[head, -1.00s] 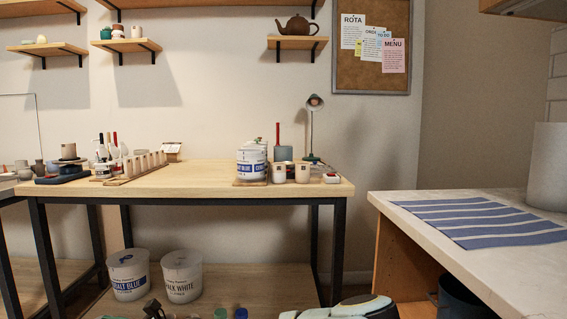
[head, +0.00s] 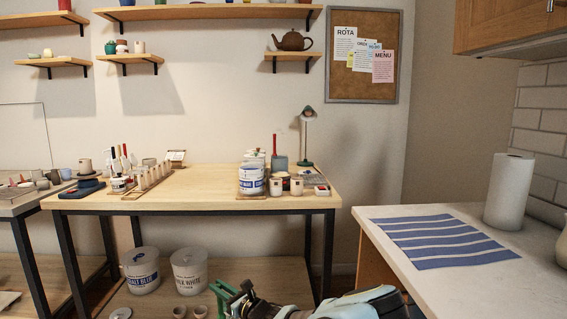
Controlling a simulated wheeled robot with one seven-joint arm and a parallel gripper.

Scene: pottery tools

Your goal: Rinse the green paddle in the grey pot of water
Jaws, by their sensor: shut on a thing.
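My gripper (head: 236,300) is at the bottom edge, in front of the lower shelf, and partly cut off. It is shut, with a green piece (head: 222,291) at its fingers that I take for the green paddle; its full shape is not clear. A grey-blue pot (head: 280,162) stands at the back right of the wooden table, partly hidden by white containers. A red handle (head: 274,144) rises by it. Whether it holds water cannot be seen. My gripper is well below and in front of it.
White tubs (head: 252,180) and cups (head: 277,187) crowd the front of the pot on the wooden table (head: 205,180). The table's middle is clear. A counter (head: 400,280) with a striped cloth (head: 440,240) and paper roll (head: 508,190) is at right. Buckets (head: 140,270) stand below.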

